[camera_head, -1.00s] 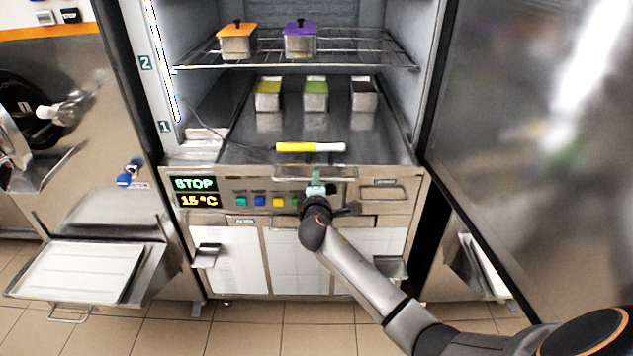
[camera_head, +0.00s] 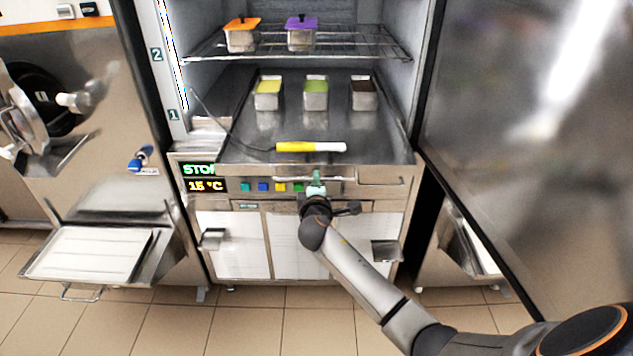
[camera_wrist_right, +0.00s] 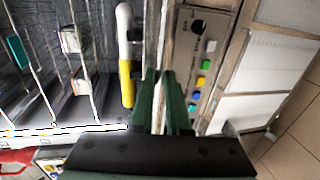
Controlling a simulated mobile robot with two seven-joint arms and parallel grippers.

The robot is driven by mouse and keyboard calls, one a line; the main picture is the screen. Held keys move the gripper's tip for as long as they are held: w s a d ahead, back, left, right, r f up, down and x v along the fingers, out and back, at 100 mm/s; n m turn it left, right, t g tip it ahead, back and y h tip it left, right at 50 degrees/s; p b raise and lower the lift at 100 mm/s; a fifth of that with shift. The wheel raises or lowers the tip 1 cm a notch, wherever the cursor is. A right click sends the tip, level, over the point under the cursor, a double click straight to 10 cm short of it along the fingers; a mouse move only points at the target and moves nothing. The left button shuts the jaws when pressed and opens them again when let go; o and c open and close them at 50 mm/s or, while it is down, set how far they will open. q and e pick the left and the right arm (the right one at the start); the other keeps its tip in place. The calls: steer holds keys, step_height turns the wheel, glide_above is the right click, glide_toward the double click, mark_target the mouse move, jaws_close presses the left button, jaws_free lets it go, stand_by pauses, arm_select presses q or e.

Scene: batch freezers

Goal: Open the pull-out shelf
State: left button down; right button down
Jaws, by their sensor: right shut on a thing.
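The pull-out shelf (camera_head: 240,148) is the flat metal plate low inside the open freezer cabinet. It bears three small metal tubs, with yellow, green and brown contents, and a yellow-and-white stick with a cable. The shelf's handle (camera_head: 290,180) is a thin bar at its front, above the button panel. My right gripper (camera_head: 316,179) is shut on this handle, and my arm hides part of the panel below. In the right wrist view the green fingers (camera_wrist_right: 163,78) close at the shelf's front edge, next to the stick (camera_wrist_right: 125,60). My left gripper is not in view.
A wire rack (camera_head: 350,43) above holds two lidded tubs. The open cabinet door (camera_head: 520,110) stands at the right. A machine with a protruding tray (camera_head: 85,253) stands at the left. The floor (camera_head: 250,325) in front is clear.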

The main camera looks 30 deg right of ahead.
steer(key=c, duration=1.2)
jaws_free()
steer(key=shift+s+a, duration=0.1)
steer(key=v, duration=1.2)
steer(key=shift+s, duration=0.1)
